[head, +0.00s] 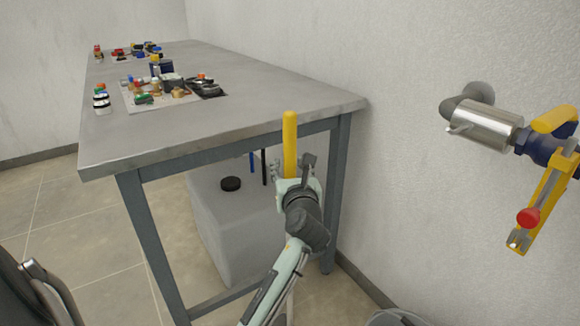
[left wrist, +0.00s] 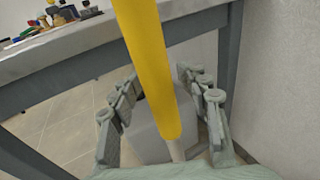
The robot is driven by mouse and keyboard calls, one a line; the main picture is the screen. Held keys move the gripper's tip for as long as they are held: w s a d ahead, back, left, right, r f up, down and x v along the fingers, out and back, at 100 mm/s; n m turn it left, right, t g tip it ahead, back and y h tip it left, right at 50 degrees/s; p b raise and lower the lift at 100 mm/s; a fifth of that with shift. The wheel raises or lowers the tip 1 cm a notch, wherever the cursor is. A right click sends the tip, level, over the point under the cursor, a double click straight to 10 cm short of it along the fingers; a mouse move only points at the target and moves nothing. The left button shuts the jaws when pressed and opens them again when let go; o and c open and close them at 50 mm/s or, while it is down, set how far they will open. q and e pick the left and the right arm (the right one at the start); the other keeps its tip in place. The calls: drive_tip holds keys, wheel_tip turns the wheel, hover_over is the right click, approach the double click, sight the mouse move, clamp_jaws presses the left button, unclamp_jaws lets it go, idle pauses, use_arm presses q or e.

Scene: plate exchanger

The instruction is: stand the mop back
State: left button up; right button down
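The mop stands nearly upright in front of the workbench's near right corner. Its yellow handle grip (head: 290,145) rises just above the bench edge, with a thin pale pole below; the mop's head is not visible. In the left wrist view the yellow grip (left wrist: 150,70) runs down the middle to the pale pole. My left gripper (head: 292,172) is at the handle. In the left wrist view my left gripper (left wrist: 160,78) is open, one finger on each side of the handle; contact cannot be told. My right gripper is not in view.
The grey workbench (head: 230,100) carries small parts and tools. A pale tank (head: 235,225) with a black cap stands under it. A pipe with a valve and yellow lever (head: 545,195) juts from the right wall. A bucket-like rim (head: 385,318) shows at the bottom.

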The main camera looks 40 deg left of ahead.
use_arm(q)
drive_tip(key=v, duration=1.2)
drive_tip(key=s+f+n+g+h, duration=0.25)
drive_tip(key=f+n, duration=0.45)
drive_tip(key=f, duration=0.5)
drive_tip(key=s+f+n+g+h, duration=0.2)
drive_tip(key=s+f+n+h, duration=0.3)
drive_tip(key=f, duration=0.7)
drive_tip(key=s+d+f+n+g+h, duration=0.2)
drive_tip(key=s+f+n+g, duration=0.3)
drive_tip(key=s+f+n, duration=0.7)
drive_tip(key=shift+d+f+n, duration=0.35)
drive_tip(key=shift+f+n, duration=0.6)
drive_tip(key=shift+n, duration=0.05)
drive_tip(key=shift+h, duration=0.25)
